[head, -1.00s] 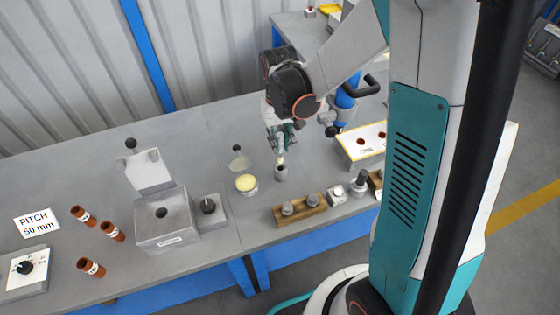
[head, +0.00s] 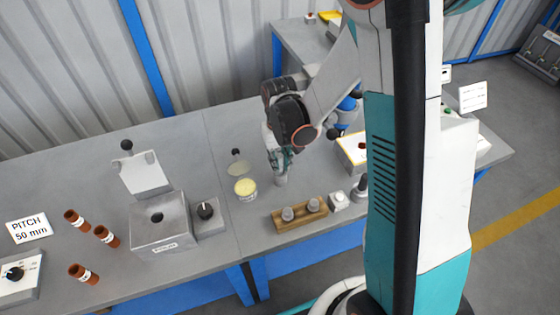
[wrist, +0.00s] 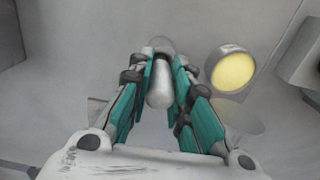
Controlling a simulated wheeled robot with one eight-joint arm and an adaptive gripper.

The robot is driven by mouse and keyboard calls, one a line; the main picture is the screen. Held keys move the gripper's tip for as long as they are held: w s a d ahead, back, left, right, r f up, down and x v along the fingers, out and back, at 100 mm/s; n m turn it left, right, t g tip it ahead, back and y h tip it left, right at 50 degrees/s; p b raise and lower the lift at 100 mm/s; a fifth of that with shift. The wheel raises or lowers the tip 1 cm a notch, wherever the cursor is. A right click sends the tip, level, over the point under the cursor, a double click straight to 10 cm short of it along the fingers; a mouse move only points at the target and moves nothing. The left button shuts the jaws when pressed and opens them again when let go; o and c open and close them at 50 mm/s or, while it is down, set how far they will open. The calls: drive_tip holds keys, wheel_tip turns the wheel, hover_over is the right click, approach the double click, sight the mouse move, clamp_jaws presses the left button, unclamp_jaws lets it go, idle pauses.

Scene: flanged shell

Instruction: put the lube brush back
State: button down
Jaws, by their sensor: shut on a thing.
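My gripper (head: 280,160) is shut on the lube brush, just above a small grey cylindrical holder (head: 281,180) on the bench. In the wrist view the pale, rounded brush handle (wrist: 160,90) sits between the teal fingers of my gripper (wrist: 162,65). The brush's lower end is hidden in the head view by the fingers and holder, so I cannot tell how deep it sits. A pot of yellow grease (head: 245,188) stands to the left of the holder; it also shows in the wrist view (wrist: 232,70).
A wooden block with metal pieces (head: 300,213) lies in front of the holder. A grey box fixture (head: 160,225) with a raised lid stands to the left, beside several brown tubes (head: 107,236). A white-topped box (head: 352,148) is at right.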

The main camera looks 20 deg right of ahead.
drive_tip(key=c, duration=1.5)
unclamp_jaws()
wheel_tip(320, 180, up, 12)
drive_tip(key=p, duration=0.4)
drive_tip(key=shift+w+f, duration=0.1)
drive_tip(key=shift+s+r+t, duration=1.25)
drive_tip(key=shift+s+r, duration=1.25)
drive_tip(key=shift+s, duration=0.05)
drive_tip(key=shift+s+r+t, duration=1.2)
drive_tip(key=shift+s+r, duration=1.35)
drive_tip(key=shift+s+r+t, duration=1.25)
drive_tip(key=shift+s+r, duration=1.25)
drive_tip(key=shift+s, duration=0.05)
